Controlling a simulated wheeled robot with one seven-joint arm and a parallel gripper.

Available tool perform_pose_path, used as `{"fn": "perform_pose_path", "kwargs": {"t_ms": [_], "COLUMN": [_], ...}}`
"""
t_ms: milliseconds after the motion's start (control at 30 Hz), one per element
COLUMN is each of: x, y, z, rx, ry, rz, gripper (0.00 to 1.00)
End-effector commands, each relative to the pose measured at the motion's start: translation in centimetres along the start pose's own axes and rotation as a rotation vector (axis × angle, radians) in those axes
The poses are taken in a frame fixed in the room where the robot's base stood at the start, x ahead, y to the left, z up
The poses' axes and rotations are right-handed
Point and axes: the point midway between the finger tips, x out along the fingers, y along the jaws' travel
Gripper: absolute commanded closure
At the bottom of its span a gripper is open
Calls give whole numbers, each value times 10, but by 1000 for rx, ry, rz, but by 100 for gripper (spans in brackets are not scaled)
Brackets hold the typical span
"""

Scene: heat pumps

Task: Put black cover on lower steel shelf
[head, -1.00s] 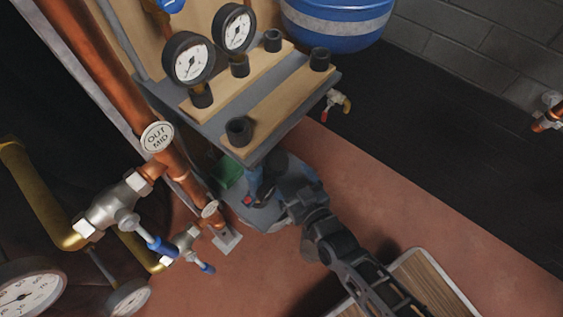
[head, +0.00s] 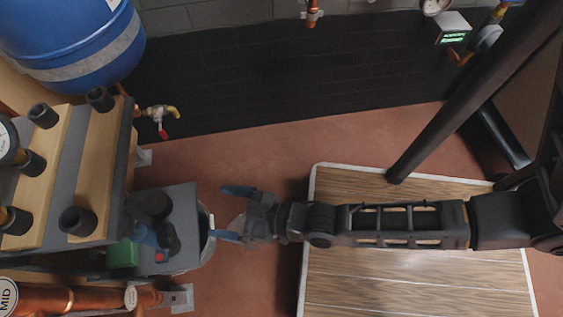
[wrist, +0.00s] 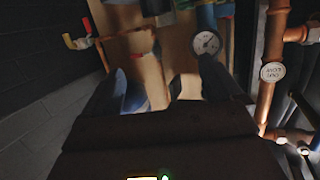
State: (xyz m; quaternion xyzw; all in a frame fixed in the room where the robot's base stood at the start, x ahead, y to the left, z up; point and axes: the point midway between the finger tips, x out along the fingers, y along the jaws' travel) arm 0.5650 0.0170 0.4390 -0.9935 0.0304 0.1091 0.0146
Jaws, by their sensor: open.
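The lower steel shelf (head: 185,203) is a grey plate at the left of the head view, below the upper shelf. A round black piece (head: 157,204), which looks like the black cover, rests on it. A second dark piece (head: 168,238) with a red spot beside it sits nearer the front. My gripper (head: 232,213) is right of the shelf, apart from it, with its blue-tipped fingers spread and nothing between them. In the dark wrist view, my gripper's fingers show at left and right, and I cannot make out the cover there.
The upper steel shelf (head: 66,195) carries wooden strips and several black cylinders. A green box (head: 122,253) and a blue item share the lower shelf. Copper pipe (head: 75,297) runs at front left. A blue tank (head: 75,40) hangs above. Floor is clear around the wooden platform (head: 400,275).

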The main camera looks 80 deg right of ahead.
Motion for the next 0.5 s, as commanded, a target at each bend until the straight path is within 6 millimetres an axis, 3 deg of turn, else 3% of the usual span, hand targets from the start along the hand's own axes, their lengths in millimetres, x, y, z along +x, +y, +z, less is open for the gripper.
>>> {"fn": "perform_pose_path", "kwargs": {"t_ms": [33,200,400,500], "x": [-26,-93,-153,-171], "y": [1,8,17,20], "z": [-11,-58,-125,-152], "rx": [0,-4,-20,-29], "ry": [-8,-25,-43,-48], "rz": [-5,-20,-39,-48], "gripper": [8,8,8,8]}}
